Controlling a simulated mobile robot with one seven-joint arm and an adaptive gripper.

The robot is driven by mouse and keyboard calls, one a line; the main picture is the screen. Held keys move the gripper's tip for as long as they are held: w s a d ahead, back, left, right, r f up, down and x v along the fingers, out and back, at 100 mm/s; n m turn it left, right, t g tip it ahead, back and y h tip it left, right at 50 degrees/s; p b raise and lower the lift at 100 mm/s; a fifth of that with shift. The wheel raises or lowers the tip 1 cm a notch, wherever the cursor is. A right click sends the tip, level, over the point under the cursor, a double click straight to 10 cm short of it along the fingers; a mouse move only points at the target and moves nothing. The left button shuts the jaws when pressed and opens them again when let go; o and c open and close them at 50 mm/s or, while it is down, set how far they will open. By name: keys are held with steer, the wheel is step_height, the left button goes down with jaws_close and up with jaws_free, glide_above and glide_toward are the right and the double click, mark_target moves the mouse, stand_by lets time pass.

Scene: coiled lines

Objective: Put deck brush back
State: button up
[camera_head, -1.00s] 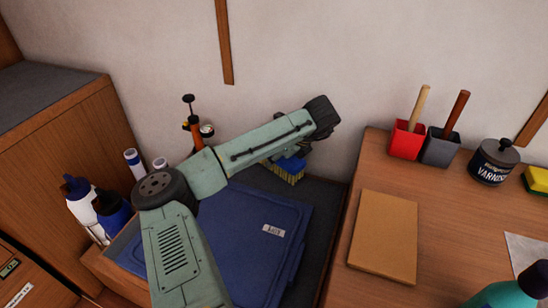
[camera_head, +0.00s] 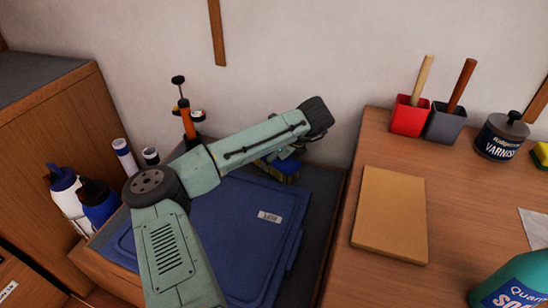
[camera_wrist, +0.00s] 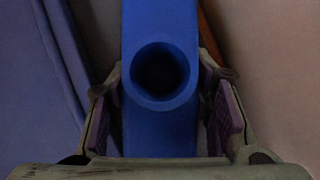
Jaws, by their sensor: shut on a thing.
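The deck brush has a blue head with yellow bristles. In the head view the brush (camera_head: 287,167) shows small and partly hidden under my arm's end, above the back edge of the blue lidded box. In the wrist view the blue brush head (camera_wrist: 160,125) fills the middle, with its round dark socket facing the camera. My gripper (camera_wrist: 162,100) is shut on the head, with a purple-padded finger on each side. In the head view my gripper (camera_head: 291,153) is mostly hidden behind my wrist. I cannot tell whether the brush touches anything below.
The blue lidded box (camera_head: 240,245) lies below my arm. An orange pump (camera_head: 187,120) and several bottles stand left. The wooden worktop (camera_head: 385,285) at right holds a brown board (camera_head: 390,213), red pot (camera_head: 409,117), grey pot (camera_head: 445,123) and varnish tin (camera_head: 500,137).

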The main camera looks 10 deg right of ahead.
steer(key=shift+f, duration=0.55)
steer(key=o, duration=1.6)
steer(key=shift+c, duration=0.2)
steer(key=v, duration=1.2)
